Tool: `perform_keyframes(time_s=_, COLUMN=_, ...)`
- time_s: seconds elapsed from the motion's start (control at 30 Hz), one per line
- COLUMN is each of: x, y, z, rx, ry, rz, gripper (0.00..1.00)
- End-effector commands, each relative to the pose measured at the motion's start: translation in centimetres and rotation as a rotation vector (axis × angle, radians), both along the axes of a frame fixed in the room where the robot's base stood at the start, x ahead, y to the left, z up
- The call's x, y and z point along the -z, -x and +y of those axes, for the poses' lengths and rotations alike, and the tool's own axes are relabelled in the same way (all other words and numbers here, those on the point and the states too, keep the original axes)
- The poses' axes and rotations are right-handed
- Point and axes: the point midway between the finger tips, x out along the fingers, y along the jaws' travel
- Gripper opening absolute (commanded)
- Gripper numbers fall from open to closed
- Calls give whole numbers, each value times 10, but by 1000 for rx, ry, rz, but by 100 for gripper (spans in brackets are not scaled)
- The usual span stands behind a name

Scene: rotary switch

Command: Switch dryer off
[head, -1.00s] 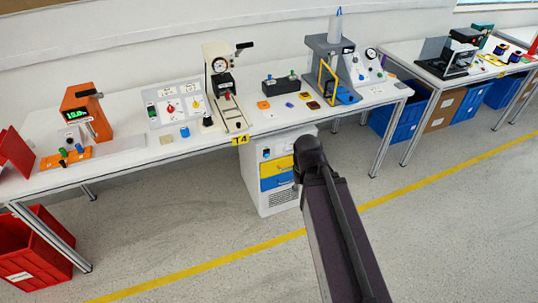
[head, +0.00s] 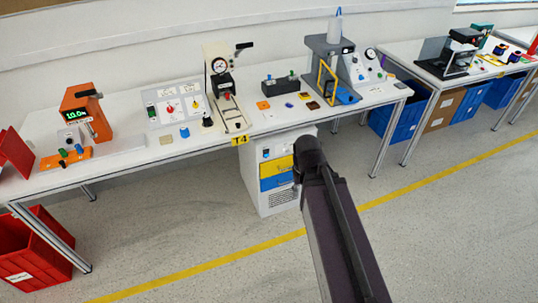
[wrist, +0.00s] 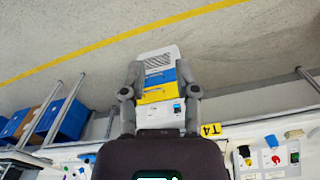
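A white control panel (head: 180,106) on the workbench carries a red rotary knob (head: 169,108) and a yellow one (head: 195,104); their labels are too small to read. The panel also shows at the lower right of the wrist view (wrist: 293,157). A white cabinet (head: 277,203) with yellow and blue drawer fronts stands under the bench and has a small control on its upper front. I cannot tell which control belongs to the dryer. My gripper (wrist: 159,68) is open and empty, its two grey fingers apart with the cabinet visible between them.
The long white bench (head: 130,152) holds an orange device (head: 88,108), a gauge press (head: 218,70) and a grey press (head: 330,62). A red bin (head: 38,245) stands at lower left and blue bins (head: 395,118) at right. The floor before the bench is clear.

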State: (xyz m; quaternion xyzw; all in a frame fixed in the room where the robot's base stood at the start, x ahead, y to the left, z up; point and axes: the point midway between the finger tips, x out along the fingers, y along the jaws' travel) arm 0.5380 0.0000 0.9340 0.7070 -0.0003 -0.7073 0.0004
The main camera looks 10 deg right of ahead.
Motion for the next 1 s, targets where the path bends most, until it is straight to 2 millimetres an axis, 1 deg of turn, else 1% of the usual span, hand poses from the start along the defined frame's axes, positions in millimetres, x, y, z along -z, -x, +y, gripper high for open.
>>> perform_keyframes(time_s=0.33, x=0, y=0, z=0, rx=0, ry=0, rz=0, gripper=40)
perform_keyframes(time_s=0.37, x=0, y=0, z=0, rx=0, ry=0, rz=0, gripper=31)
perform_keyframes(time_s=0.4, x=0, y=0, z=0, rx=0, ry=0, rz=0, gripper=19)
perform_keyframes(time_s=0.47, x=1, y=-1, z=0, rx=0, ry=1, rz=-2, gripper=1)
perform_keyframes(time_s=0.5, x=2, y=-1, z=-1, rx=-1, ry=2, rz=-4, gripper=0)
perform_keyframes(time_s=0.63, x=8, y=-6, z=-2, rx=-4, ry=11, rz=-20, gripper=0)
perform_keyframes(time_s=0.77, x=19, y=-15, z=-6, rx=-10, ry=31, rz=-51, gripper=0)
perform_keyframes(time_s=1.0, x=47, y=-41, z=-19, rx=-33, ry=91, rz=-147, gripper=0)
